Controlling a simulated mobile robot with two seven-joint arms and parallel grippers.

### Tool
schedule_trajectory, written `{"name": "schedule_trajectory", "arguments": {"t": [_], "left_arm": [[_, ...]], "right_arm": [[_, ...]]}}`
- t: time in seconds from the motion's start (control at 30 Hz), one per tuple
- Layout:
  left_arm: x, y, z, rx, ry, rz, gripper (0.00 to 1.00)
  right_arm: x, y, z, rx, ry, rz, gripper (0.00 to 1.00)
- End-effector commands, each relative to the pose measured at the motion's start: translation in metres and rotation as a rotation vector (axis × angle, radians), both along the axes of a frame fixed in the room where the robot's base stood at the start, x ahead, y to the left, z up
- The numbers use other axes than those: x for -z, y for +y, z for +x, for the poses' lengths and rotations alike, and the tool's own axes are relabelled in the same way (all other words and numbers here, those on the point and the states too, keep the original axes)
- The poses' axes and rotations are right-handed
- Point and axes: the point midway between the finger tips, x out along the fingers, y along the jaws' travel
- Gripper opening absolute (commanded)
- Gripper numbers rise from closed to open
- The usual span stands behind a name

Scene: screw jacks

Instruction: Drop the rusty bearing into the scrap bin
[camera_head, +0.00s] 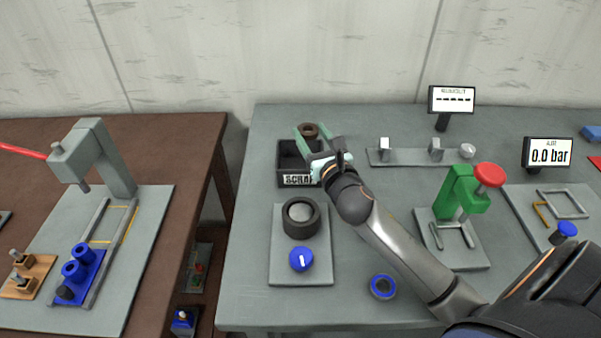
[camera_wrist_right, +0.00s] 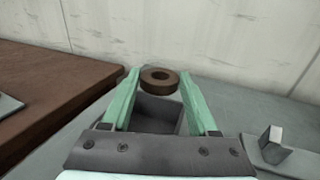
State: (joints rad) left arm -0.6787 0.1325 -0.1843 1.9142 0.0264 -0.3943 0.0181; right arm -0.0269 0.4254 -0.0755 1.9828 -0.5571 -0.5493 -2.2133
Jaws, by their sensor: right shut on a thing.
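The rusty bearing (camera_head: 309,131) is a brown ring. My right gripper (camera_head: 308,135) is shut on it and holds it above the back part of the scrap bin. In the right wrist view the bearing (camera_wrist_right: 159,80) sits between the tips of the green fingers (camera_wrist_right: 159,82). The scrap bin (camera_head: 283,179) is a dark open box with a SCRAP label on its front, partly hidden by my right gripper. Its dark inside also shows below the bearing in the right wrist view (camera_wrist_right: 155,115). My left gripper is not in view.
In front of the bin stands a plate with a dark round fixture (camera_head: 302,217) and a blue knob (camera_head: 301,259). A blue-lined ring (camera_head: 382,287) lies near the front edge. A green press (camera_head: 459,192) with a red top stands right. A brown table (camera_head: 190,150) is at left, across a gap.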

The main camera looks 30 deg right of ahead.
Motion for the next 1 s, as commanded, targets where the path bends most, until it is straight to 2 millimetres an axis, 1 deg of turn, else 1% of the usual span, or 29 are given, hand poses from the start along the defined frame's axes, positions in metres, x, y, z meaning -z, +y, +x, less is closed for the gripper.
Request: {"name": "schedule_trajectory", "arguments": {"t": [0.03, 0.3, 0.33, 0.63, 0.87, 1.0], "left_arm": [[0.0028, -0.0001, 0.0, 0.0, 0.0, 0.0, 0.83], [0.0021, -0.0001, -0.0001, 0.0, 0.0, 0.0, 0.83], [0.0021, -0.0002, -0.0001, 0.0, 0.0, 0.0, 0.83], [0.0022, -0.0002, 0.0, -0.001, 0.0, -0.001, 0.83], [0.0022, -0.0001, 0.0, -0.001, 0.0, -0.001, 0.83], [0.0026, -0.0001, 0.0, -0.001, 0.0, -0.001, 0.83]], "right_arm": [[0.0014, 0.0, 0.0001, 0.0, -0.002, 0.001, 0.0], [0.0006, 0.0001, 0.0001, 0.0, -0.002, 0.001, 0.0], [0.0006, 0.0001, 0.0001, 0.0, -0.002, 0.001, 0.61], [0.0011, 0.0002, 0.0, -0.001, -0.001, 0.0, 0.95], [0.0021, 0.0001, -0.0002, 0.0, 0.001, 0.0, 0.95], [0.0026, 0.0015, -0.0062, -0.001, 0.001, -0.001, 0.95]]}}
